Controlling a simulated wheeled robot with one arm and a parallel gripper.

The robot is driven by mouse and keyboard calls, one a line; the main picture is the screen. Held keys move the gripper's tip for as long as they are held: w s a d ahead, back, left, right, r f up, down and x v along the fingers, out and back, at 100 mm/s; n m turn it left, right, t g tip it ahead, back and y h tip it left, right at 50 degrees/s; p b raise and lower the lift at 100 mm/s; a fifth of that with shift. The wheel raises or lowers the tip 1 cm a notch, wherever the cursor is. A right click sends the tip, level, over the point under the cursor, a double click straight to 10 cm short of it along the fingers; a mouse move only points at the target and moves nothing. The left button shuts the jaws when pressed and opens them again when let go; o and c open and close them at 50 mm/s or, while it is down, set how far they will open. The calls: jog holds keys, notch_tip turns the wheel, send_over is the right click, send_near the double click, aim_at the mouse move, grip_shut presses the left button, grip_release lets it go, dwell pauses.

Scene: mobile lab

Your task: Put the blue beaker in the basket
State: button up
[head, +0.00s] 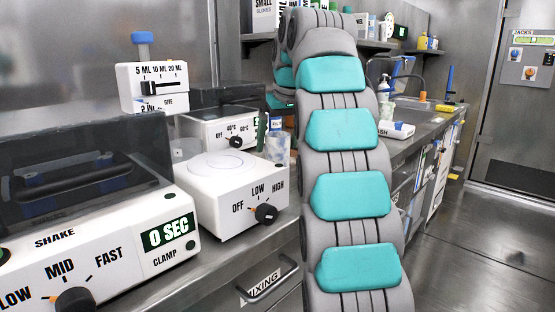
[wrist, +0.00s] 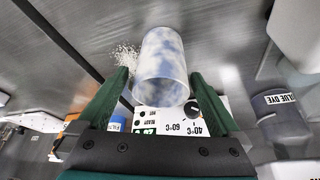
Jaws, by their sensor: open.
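A translucent beaker with blue-tinted, cloudy walls (wrist: 162,66) shows in the wrist view, between and just beyond the green fingers of my gripper (wrist: 163,82). The fingers are spread on either side of it, and a gap shows at both sides. I cannot tell how far its base is from the counter. In the head view a green finger of my gripper (head: 262,131) shows beside my arm; the rest is hidden. No basket can be made out in either view.
A white hot plate unit (head: 238,193) and a shaker with a dark lid (head: 85,195) stand on the counter at left. A sink (head: 415,115) lies behind my arm. The floor (head: 475,245) at right is clear.

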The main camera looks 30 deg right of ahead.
jog(key=shift+x, duration=1.5)
jog(key=shift+a, duration=0.1)
jog(key=shift+c, duration=0.4)
jog(key=c, duration=1.4)
jog(key=shift+r, duration=0.2)
